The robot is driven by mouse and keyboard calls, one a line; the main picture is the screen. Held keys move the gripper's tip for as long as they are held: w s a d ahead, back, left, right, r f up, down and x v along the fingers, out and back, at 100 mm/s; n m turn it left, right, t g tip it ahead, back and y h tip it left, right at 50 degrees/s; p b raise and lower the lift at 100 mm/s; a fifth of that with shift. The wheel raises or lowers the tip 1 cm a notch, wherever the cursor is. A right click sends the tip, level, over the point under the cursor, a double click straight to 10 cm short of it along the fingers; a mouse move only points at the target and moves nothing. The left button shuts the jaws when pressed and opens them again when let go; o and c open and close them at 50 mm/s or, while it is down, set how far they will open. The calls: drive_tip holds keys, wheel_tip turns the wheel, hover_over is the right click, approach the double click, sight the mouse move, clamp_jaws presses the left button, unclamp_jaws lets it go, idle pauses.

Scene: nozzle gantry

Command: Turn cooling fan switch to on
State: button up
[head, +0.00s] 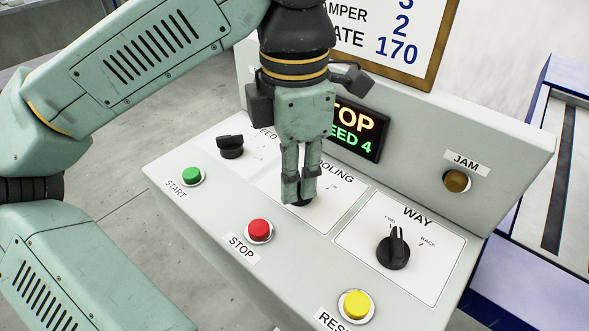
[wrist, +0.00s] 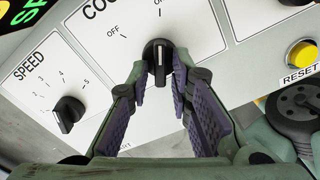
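The cooling fan switch is a black rotary knob (wrist: 158,56) on a white plate headed "COOLING" (head: 335,188), the heading partly hidden in both views. In the wrist view an OFF label sits up and left of the knob, and a second mark lies above it. The handle runs roughly up and down in that view; I cannot tell its exact setting. My gripper (head: 298,190) points down at this knob and hides most of it in the head view. In the wrist view its purple-padded fingers (wrist: 164,80) stand apart, one on each side of the knob, without a visible squeeze.
On the same sloping panel are the SPEED knob (head: 230,147), green START button (head: 192,175), red STOP button (head: 259,230), WAY knob (head: 394,250) and yellow RESET button (head: 355,305). The upright back panel holds a lit display (head: 358,130) and the JAM lamp (head: 456,181).

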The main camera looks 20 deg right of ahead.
drive_tip(key=shift+o, duration=0.7)
drive_tip(key=shift+r, duration=0.1)
wheel_tip(320, 180, up, 7)
drive_tip(key=shift+r, duration=0.15)
